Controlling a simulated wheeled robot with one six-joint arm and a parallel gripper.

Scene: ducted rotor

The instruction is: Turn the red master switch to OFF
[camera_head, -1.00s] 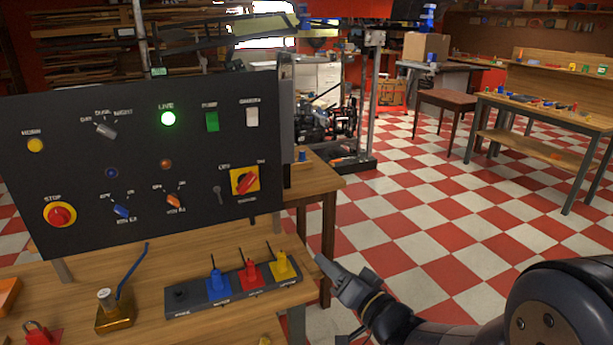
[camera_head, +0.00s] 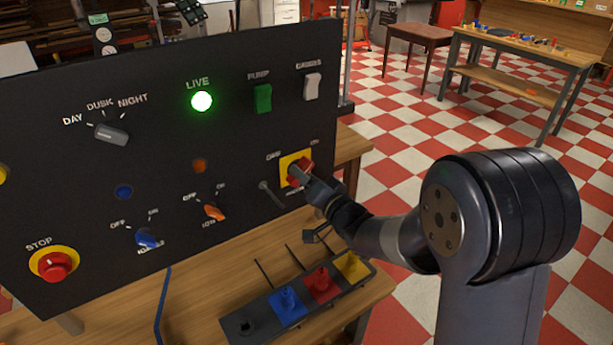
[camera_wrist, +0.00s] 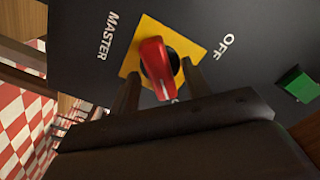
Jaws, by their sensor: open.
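The red master switch (camera_head: 298,172) is a rotary handle on a yellow square plate at the lower right of the black panel (camera_head: 230,70). In the wrist view the red handle (camera_wrist: 158,68) is near the middle, with OFF printed to its right and MASTER to its left. My gripper (camera_wrist: 160,90) is open, its two fingers on either side of the handle's near end. Whether they touch it I cannot tell. In the head view my gripper (camera_head: 310,180) is at the switch and covers part of it.
The panel also carries a lit green LIVE lamp (camera_head: 202,101), a green pump switch (camera_head: 263,98), a grey key (camera_head: 271,193) and a red STOP button (camera_head: 55,266). Below stands a dark tray (camera_head: 244,327) with blue, red and yellow pieces.

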